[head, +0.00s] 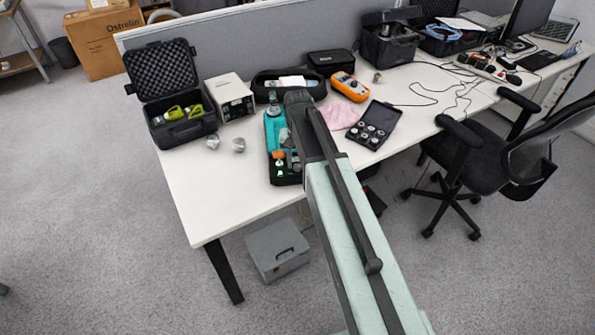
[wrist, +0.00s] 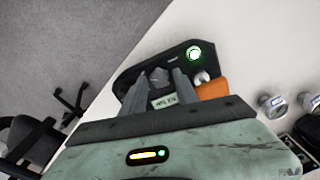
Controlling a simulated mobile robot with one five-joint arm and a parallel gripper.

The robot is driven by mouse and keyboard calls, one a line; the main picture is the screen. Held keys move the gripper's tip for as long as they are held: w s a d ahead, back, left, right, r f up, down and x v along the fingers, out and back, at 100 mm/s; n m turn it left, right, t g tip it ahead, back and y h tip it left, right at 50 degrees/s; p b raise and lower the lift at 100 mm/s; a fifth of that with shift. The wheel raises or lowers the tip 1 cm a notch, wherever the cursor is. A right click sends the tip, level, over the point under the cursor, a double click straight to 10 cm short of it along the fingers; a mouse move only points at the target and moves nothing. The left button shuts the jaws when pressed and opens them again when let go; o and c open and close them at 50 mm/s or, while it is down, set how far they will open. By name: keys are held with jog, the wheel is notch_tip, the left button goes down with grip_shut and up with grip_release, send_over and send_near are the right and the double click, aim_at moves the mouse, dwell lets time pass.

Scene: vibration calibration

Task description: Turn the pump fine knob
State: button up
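The pump (head: 271,130) is a black and teal unit near the front edge of the white desk in the head view, partly hidden by my arm. It has an orange part (head: 278,157) and a small green light. In the wrist view the pump's black body (wrist: 128,82) shows a green-lit ring (wrist: 194,53), a label and a round metal part beside an orange one. My gripper (wrist: 158,78) is over the pump with its two fingers apart. A grey faceted knob-like part (wrist: 158,75) shows between the fingertips; I cannot tell whether they touch it or if it is the fine knob.
Two silver metal pieces (head: 239,145) and an open black case (head: 180,105) lie left of the pump. A pink cloth (head: 339,115), an open kit box (head: 374,125) and an orange meter (head: 349,87) lie right. The desk's front left is clear.

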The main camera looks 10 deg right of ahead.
aim_at(298, 166)
jog(key=shift+f, duration=0.3)
grip_shut()
jog(key=shift+n, duration=1.3)
grip_release()
notch_tip(298, 166, up, 8)
jog(key=p, duration=0.8)
jog(key=shift+f, duration=0.1)
